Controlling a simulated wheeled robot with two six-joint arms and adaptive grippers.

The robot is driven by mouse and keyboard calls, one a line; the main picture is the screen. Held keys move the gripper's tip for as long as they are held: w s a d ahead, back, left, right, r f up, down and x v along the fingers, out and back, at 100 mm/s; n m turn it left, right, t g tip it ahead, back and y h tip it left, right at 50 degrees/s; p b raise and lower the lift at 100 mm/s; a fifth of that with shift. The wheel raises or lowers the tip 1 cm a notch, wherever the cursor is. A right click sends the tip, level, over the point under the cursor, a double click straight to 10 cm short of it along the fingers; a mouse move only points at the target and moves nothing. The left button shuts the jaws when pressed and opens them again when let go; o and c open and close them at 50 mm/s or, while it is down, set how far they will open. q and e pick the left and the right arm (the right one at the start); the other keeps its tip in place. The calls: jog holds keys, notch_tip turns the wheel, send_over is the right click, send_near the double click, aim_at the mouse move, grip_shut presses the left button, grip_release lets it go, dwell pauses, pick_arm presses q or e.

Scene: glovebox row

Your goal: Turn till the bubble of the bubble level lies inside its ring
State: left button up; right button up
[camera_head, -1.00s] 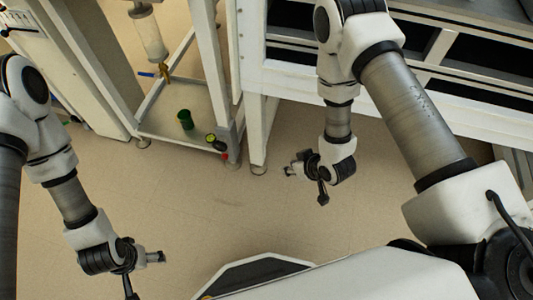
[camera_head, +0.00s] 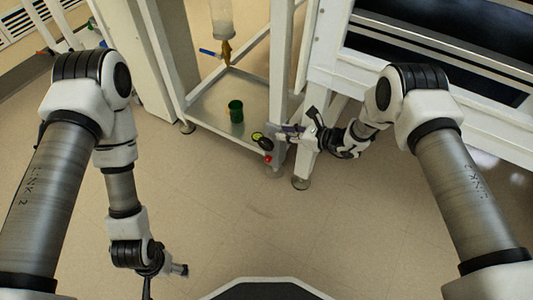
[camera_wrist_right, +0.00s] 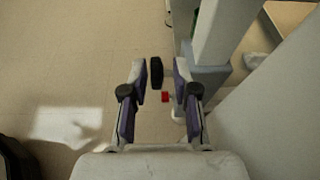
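A small round yellow-green dial (camera_head: 257,135), seemingly the bubble level, sits at the front right corner of the low white frame. Its bubble and ring are too small to make out. A black knob (camera_head: 266,144) is beside it. In the right wrist view the black knob (camera_wrist_right: 156,72) shows edge-on between and beyond my fingertips. My right gripper (camera_head: 286,130) is at this corner post; in its wrist view (camera_wrist_right: 159,76) the two fingers are apart, with no clear grip on the knob. My left gripper (camera_head: 170,270) hangs low over the floor, away from everything.
A red part (camera_head: 267,158) is below the knob, and also in the right wrist view (camera_wrist_right: 165,97). A green cup (camera_head: 236,111) stands on the frame's white shelf (camera_head: 205,108), under a brass tap (camera_head: 227,53). Floor in front is clear.

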aim_at(268, 139)
jog(key=w+a+f+b, duration=0.1)
jog(key=a+f, duration=0.1)
jog(key=a+f+b, duration=0.2)
jog(key=w+a+f+b, duration=0.1)
jog(key=a+f+b, duration=0.1)
jog(key=f, duration=0.1)
jog(key=shift+w+a, duration=0.1)
jog(key=shift+w, duration=0.25)
jog(key=shift+w+a, duration=0.15)
pick_arm(q)
notch_tip(268, 139, down, 7)
jog(key=shift+r, duration=0.2)
pick_arm(e)
grip_shut()
